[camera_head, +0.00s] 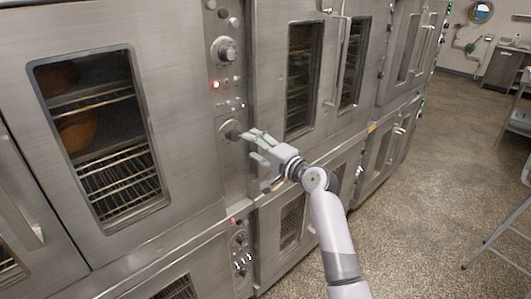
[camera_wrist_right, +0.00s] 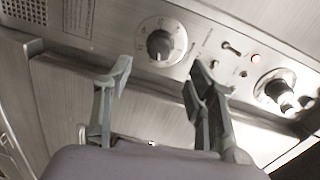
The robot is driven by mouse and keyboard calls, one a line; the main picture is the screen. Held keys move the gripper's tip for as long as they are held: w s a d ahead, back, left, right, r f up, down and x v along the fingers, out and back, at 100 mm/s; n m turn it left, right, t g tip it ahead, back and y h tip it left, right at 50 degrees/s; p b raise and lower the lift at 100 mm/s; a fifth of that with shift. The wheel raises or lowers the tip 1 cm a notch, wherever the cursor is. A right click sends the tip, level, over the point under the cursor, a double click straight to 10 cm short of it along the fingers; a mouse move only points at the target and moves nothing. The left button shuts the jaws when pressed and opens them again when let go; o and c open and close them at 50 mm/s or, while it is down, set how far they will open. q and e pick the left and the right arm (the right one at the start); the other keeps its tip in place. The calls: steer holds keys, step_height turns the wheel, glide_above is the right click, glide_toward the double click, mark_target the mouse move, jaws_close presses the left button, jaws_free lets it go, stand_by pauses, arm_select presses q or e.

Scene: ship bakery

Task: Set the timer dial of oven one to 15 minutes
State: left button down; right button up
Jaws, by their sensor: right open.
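A round dial with a pale numbered ring (camera_wrist_right: 160,43) sits on the steel control panel in the right wrist view. It appears to be the lower dial (camera_head: 231,130) in the head view, close to my right fingertips. I cannot read its setting or confirm that it is the timer dial. My right gripper (camera_head: 251,145) is open, with its fingers pointing at the panel. In the right wrist view the open fingers (camera_wrist_right: 160,72) stand apart below the dial, with nothing between them. My left gripper is out of view.
An upper knob (camera_head: 225,50) and a lit red lamp (camera_head: 216,84) are on the same panel, with small switches between the dials. An oven door with a window (camera_head: 105,205) is at left. A vertical door handle (camera_head: 342,62) stands at right. Floor (camera_head: 430,180) is open at right.

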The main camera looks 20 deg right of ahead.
steer(key=shift+v, duration=2.3)
